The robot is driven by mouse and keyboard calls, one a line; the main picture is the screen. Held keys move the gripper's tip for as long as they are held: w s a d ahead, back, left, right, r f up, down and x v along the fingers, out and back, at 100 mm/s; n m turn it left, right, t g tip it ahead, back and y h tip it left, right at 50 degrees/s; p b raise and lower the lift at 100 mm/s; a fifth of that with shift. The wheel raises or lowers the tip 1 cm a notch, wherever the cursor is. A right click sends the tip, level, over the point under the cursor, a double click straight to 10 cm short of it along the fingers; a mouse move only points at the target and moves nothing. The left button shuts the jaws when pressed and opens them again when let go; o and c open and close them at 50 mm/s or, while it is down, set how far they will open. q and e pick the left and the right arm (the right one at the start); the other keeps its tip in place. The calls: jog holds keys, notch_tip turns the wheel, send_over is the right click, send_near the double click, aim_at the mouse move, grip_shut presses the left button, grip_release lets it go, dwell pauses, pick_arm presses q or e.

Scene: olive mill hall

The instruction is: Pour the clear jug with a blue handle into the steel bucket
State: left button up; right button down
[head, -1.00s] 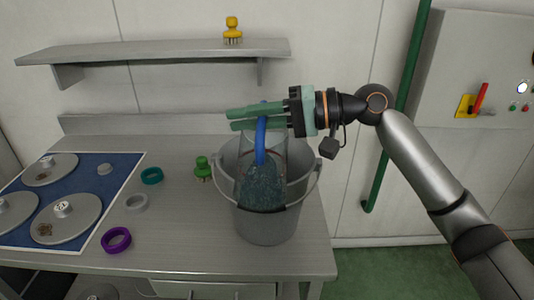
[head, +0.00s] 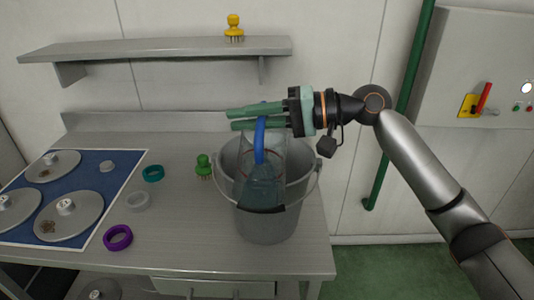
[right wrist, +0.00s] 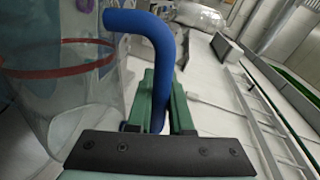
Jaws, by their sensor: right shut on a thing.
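The clear jug (head: 258,188) hangs tilted, mouth down, over and partly within the steel bucket (head: 268,229), in front of the bucket's far wall. I see no dark contents in the jug. Its blue handle (head: 260,140) is held between the green fingers of my right gripper (head: 243,119), which is shut on it above the bucket. In the right wrist view the jug (right wrist: 60,100) shows a red ring line, and the handle (right wrist: 166,60) passes between the fingers. The bucket's inside is mostly hidden. My left gripper is not in view.
The bucket stands near the right end of the metal bench (head: 180,230). A green brush (head: 203,166) stands left of it, with teal, grey and purple rings (head: 118,238) further left. A blue mat (head: 85,185) holds steel discs. A shelf (head: 170,47) holds a yellow brush (head: 234,27).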

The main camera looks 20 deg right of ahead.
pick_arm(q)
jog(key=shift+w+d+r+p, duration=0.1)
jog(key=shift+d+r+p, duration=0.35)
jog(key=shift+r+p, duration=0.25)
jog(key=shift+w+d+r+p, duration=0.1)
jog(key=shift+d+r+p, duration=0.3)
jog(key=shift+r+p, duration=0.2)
pick_arm(e)
jog(key=shift+w+d+m, duration=0.2)
jog(key=shift+w+m, duration=0.3)
jog(key=shift+w, duration=0.2)
jog(key=shift+d+f, duration=0.1)
